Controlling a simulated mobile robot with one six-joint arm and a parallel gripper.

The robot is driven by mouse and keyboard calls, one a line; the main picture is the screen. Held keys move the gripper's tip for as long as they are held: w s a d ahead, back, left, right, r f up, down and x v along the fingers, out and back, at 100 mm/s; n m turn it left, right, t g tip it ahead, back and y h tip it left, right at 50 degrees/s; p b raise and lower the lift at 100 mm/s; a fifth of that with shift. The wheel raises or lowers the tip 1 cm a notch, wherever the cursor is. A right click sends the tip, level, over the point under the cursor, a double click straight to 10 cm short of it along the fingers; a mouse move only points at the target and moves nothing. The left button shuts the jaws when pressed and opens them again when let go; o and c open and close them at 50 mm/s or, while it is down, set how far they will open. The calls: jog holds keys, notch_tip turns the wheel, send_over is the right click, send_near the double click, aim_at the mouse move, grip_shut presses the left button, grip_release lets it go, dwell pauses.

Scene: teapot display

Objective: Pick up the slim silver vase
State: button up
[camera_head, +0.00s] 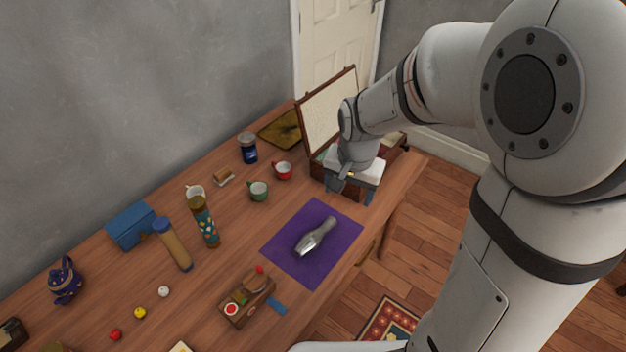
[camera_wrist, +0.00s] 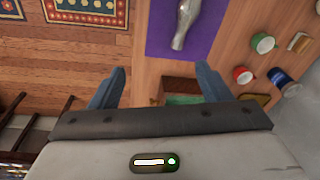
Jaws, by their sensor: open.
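The slim silver vase (camera_head: 315,238) lies on its side on a purple cloth (camera_head: 283,254) on the wooden table. In the wrist view the vase (camera_wrist: 185,24) is at the top, on the purple cloth (camera_wrist: 158,42). My gripper (camera_head: 350,190) is open and empty, above the table near the open case, behind and to the right of the vase. In the wrist view its two fingers (camera_wrist: 160,84) stand wide apart, with the vase beyond them. The vase is not between the fingers.
An open brown case (camera_head: 330,107) stands behind my gripper. A green mug (camera_head: 258,191) and a red mug (camera_head: 283,171) stand left of it. A wooden toy-like box (camera_head: 246,301) sits left of the cloth. The cloth around the vase is clear.

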aim_at(314, 234)
jog(key=w+a+f+m, duration=0.1)
jog(key=a+f, duration=0.1)
jog(key=f, duration=0.3)
jog(key=w+a+f+m+g+b, duration=0.1)
jog(key=w+a+f, duration=0.1)
jog(key=f, duration=0.4)
jog(key=w+a+f+m+b, duration=0.1)
jog(key=a+f, duration=0.2)
jog(key=f, duration=0.2)
jog(key=shift+w+a+f, duration=0.2)
jog(key=shift+w+f, duration=0.15)
jog(key=shift+w, duration=0.05)
jog(key=shift+s+f+p, duration=0.15)
jog(key=shift+f+p, duration=0.6)
jog(key=shift+f, duration=3.3)
jog(key=shift+c, duration=0.5)
jog(key=c, duration=1.1)
